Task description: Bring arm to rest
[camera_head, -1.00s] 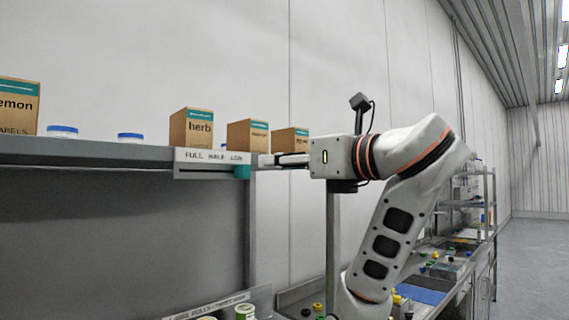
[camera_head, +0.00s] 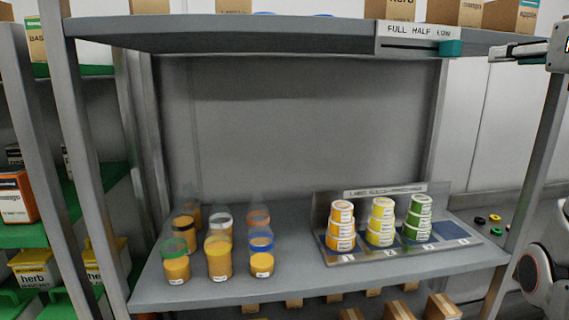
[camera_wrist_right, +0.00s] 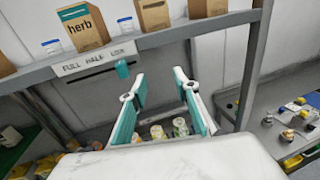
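My right gripper (camera_head: 492,54) is at the upper right in the head view, just right of the teal slider knob (camera_head: 450,48) and apart from it. In the right wrist view its two teal-lined fingers (camera_wrist_right: 162,90) are spread apart with nothing between them. The knob also shows in that view (camera_wrist_right: 122,69), beyond the left finger. It sits at the right end of the slot under the "FULL HALF LOW" label (camera_head: 418,31). My left gripper is not in view.
The upper shelf (camera_head: 250,35) carries cardboard boxes along its edge. Below, the lower shelf (camera_head: 215,292) holds several bottles with yellow-orange contents and a label-roll rack (camera_head: 325,215) with stacked rolls. A side bench with small colored parts (camera_wrist_right: 290,135) lies to the right.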

